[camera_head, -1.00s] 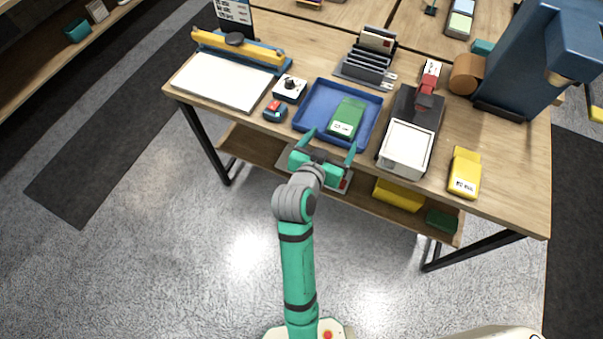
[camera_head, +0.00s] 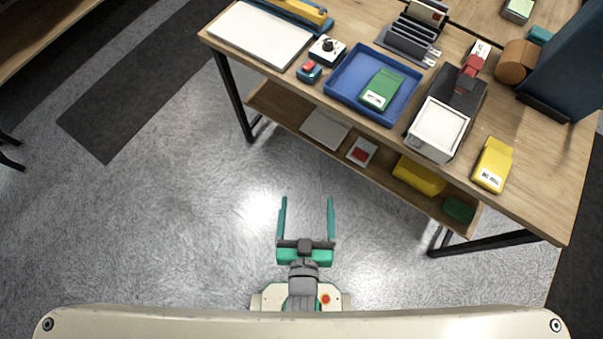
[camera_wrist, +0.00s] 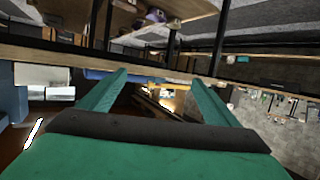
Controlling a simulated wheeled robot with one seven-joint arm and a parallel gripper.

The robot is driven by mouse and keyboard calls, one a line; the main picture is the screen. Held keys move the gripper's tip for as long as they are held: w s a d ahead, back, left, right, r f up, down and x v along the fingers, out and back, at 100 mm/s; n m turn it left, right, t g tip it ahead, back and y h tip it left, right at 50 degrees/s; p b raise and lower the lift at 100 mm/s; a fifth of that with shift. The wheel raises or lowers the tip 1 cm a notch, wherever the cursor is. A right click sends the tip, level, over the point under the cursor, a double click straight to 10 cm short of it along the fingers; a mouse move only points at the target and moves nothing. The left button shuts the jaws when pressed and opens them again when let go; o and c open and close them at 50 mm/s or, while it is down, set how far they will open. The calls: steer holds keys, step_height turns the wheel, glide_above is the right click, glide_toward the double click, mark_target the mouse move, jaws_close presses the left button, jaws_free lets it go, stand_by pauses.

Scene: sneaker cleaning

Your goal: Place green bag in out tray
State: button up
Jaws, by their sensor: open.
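The green bag (camera_head: 381,89), with a white label, lies flat inside the blue tray (camera_head: 346,103) on the wooden table, right of the tray's middle. No part of my gripper touches it. My gripper (camera_head: 307,201) is open and empty, drawn in close to my base over the grey floor, well away from the table. In the wrist view my two teal fingers (camera_wrist: 156,88) are spread apart with nothing between them. I cannot make out the green bag in the wrist view; a strip of blue shows at the table's edge there.
A yellow bag (camera_head: 492,165) lies at the table's right front. A black device with a white bin (camera_head: 438,129) stands right of the tray. A red-topped item (camera_head: 309,71) and a black-knobbed box (camera_head: 327,49) stand left. The lower shelf (camera_head: 286,115) holds several items. The floor between is clear.

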steer(key=r+v, duration=0.1)
steer(key=v, duration=0.9)
steer(key=shift+w+a+t+y, duration=0.2)
steer(key=shift+a+t+y, duration=0.2)
stand_by(0.5)
